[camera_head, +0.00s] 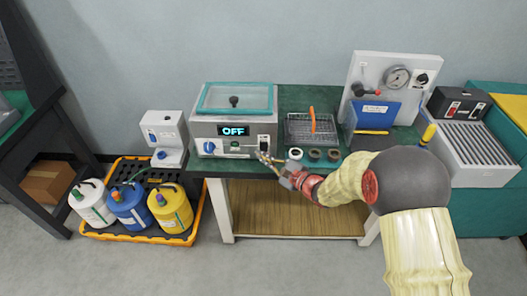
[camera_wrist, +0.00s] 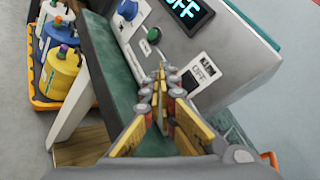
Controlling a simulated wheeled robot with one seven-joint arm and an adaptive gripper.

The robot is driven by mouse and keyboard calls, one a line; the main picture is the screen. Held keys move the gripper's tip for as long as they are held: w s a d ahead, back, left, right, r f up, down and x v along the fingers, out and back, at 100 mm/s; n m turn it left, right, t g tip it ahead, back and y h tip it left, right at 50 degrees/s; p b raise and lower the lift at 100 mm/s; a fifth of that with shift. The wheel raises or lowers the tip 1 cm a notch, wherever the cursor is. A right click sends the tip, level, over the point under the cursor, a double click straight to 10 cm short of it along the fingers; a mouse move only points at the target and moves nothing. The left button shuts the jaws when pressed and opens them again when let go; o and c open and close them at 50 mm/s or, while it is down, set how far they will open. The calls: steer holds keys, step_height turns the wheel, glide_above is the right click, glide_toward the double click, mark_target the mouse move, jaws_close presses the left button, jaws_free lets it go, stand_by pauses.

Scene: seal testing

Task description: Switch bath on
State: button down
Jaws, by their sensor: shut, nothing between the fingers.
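The bath (camera_head: 233,120) is a metal box with a teal-rimmed lid on the green bench, and its display (camera_head: 233,131) reads OFF. Its front carries a blue knob (camera_head: 209,147), a small green button (camera_head: 235,149) and a white-framed black rocker switch (camera_head: 264,142). In the wrist view, the rocker switch (camera_wrist: 199,75) has an OFF label, and the green button (camera_wrist: 153,35) and blue knob (camera_wrist: 127,10) are up and left of it. My gripper (camera_head: 262,156) is shut and empty, its tips (camera_wrist: 160,70) just in front of the panel, between button and switch. I cannot tell whether they touch it.
A wire basket (camera_head: 312,130) and several rings (camera_head: 314,154) lie right of the bath. A gauge panel (camera_head: 388,85) stands farther right. A white dispenser (camera_head: 165,138) is at the left. Jugs (camera_head: 130,208) stand in a yellow floor tray (camera_head: 200,213).

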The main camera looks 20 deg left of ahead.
steer(key=shift+w+a, duration=0.1)
steer(key=shift+w, duration=0.25)
steer(key=shift+w+b, duration=0.3)
steer(key=shift+b, duration=0.15)
stand_by(0.5)
steer(key=shift+s, duration=0.15)
steer(key=shift+s, duration=0.6)
steer(key=s, duration=0.1)
steer(key=s+d, duration=0.1)
steer(key=s, duration=0.2)
steer(key=shift+s+d+r, duration=0.2)
steer(key=shift+s+r, duration=0.15)
steer(key=shift+s, duration=0.05)
steer(key=shift+f, duration=0.1)
stand_by(0.5)
